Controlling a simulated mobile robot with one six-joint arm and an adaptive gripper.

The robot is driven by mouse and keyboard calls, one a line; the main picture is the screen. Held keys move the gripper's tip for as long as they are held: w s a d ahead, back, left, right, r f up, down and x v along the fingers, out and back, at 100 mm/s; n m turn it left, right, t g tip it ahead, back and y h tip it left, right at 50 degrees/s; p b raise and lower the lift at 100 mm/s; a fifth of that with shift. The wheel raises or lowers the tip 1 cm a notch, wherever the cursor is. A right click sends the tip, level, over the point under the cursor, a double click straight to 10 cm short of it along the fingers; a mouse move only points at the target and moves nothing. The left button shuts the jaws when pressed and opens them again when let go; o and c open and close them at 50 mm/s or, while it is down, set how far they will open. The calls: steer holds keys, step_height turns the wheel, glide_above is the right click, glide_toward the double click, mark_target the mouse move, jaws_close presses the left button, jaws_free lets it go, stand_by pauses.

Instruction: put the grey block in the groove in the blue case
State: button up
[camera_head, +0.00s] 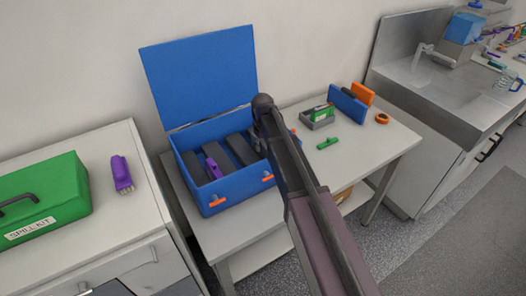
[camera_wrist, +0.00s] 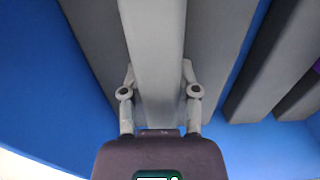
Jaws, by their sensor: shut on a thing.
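The blue case (camera_head: 237,188) stands open on the table, its lid (camera_head: 200,75) raised against the wall. Dark grey bars with grooves between them fill it. In the wrist view the light grey block (camera_wrist: 153,35) is between the two fingers of my gripper (camera_wrist: 158,80), which is shut on it. The block lies lengthwise between dark grey bars, over or in a groove; I cannot tell how deep it sits. The blue case wall (camera_wrist: 40,90) shows at left. In the head view my arm hides the gripper and block.
A purple object (camera_head: 212,168) sits in the case's left part. A grey tray (camera_head: 317,117), a green piece (camera_head: 327,143), a blue holder (camera_head: 347,106) and an orange ring (camera_head: 382,118) are to the right. A green spill kit (camera_head: 45,200) and purple tool (camera_head: 121,173) are left.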

steer(key=shift+f+b, duration=0.35)
steer(key=shift+f, duration=0.35)
steer(key=shift+f, duration=0.1)
steer(key=o, duration=0.9)
steer(key=shift+r, duration=0.2)
step_height(320, 180, up, 12)
steer(key=p, duration=1.2)
